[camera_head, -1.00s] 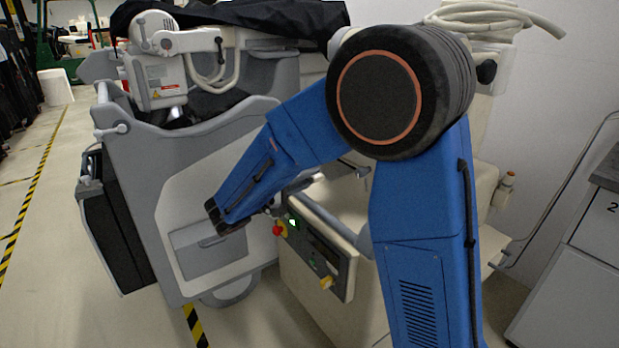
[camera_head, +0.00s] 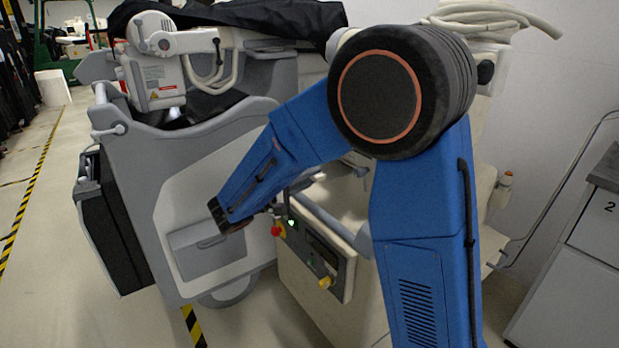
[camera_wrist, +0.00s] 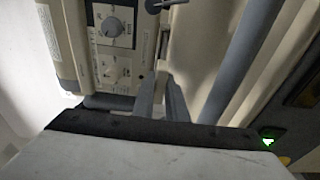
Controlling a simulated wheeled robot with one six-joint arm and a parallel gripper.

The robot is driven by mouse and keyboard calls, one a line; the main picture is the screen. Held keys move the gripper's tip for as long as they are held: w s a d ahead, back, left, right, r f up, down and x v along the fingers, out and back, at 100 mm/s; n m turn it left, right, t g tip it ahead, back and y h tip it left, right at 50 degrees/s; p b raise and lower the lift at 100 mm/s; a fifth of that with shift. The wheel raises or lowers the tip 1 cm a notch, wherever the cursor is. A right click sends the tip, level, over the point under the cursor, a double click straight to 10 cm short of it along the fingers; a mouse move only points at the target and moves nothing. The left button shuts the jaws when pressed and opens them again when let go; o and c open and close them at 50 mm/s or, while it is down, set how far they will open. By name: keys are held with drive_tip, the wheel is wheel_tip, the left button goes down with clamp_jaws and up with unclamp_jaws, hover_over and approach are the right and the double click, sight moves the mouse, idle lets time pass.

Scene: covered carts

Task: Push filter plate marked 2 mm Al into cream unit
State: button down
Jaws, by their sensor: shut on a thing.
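The cream unit (camera_head: 300,290) stands behind my arm in the head view, with a dark panel carrying a red button, a green light and a yellow knob. In the wrist view its cream face (camera_wrist: 80,45) shows a dial and switches close beyond my gripper. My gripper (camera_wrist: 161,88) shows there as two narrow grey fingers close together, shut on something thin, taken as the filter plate. Its outline and 2 mm Al mark cannot be made out, and I cannot tell whether it touches the unit. In the head view my forearm and the unit hide the fingertips.
A large grey cart (camera_head: 140,190) with a black cover (camera_head: 270,15) stands left of the cream unit. A grey tube (camera_wrist: 240,60) runs along the right in the wrist view. A grey cabinet (camera_head: 575,290) stands at far right. Open floor lies at left.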

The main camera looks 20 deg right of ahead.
sight(328, 170)
drive_tip(key=shift+s+x, duration=0.15)
drive_tip(key=shift+x, duration=1.4)
drive_tip(key=shift+s+x, duration=0.15)
drive_tip(key=shift+x, duration=1.4)
drive_tip(key=c, duration=1.7)
unclamp_jaws()
drive_tip(key=shift+d, duration=0.15)
drive_tip(key=v, duration=1.7)
drive_tip(key=shift+s+a, duration=0.2)
drive_tip(key=shift+c, duration=0.2)
